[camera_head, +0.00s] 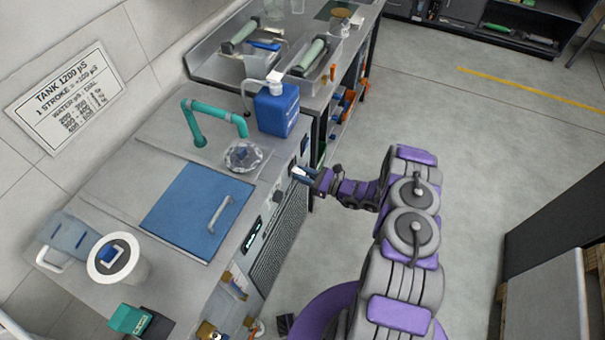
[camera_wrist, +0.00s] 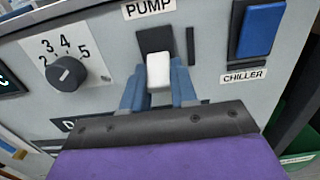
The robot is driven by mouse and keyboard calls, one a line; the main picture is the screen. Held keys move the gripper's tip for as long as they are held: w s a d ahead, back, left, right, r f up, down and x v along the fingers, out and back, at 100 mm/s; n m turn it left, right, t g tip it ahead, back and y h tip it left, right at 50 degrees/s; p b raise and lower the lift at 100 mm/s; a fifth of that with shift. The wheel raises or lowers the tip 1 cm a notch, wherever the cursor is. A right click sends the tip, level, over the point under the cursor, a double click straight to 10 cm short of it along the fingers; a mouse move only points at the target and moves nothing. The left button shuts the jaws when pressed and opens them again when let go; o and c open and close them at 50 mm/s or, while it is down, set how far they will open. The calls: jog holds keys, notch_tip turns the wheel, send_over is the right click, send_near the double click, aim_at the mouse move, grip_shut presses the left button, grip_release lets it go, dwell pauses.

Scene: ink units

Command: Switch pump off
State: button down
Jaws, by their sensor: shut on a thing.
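The pump switch (camera_wrist: 158,70) is a white lever on a dark plate under the label PUMP (camera_wrist: 149,8) in the wrist view. My gripper (camera_wrist: 158,88) has its two blue-grey fingers on either side of the white lever and is shut on it. In the head view my gripper (camera_head: 303,173) reaches the front panel of the steel unit (camera_head: 262,210) from the right. The fingers and the lower part of the lever's plate overlap, so the lever's base is partly hidden.
Right of the pump switch is a blue switch (camera_wrist: 257,29) labelled CHILLER. To its left is a dark dial (camera_wrist: 66,73) with numbers. A blue jug (camera_head: 277,109), a teal tap (camera_head: 213,118) and a blue lid (camera_head: 198,210) are on the unit's top.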

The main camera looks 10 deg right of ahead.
jog(key=shift+w+f+y, duration=0.1)
jog(key=shift+f+y, duration=0.1)
jog(key=shift+y, duration=0.2)
jog(key=shift+t+b, duration=0.3)
jog(key=shift+t, duration=0.1)
jog(key=c, duration=0.9)
grip_release()
jog(key=p+v, duration=0.1)
jog(key=v, duration=1)
jog(key=p+v, duration=0.1)
jog(key=v, duration=0.5)
jog(key=shift+d+f+p, duration=0.25)
jog(key=shift+f+p, duration=0.1)
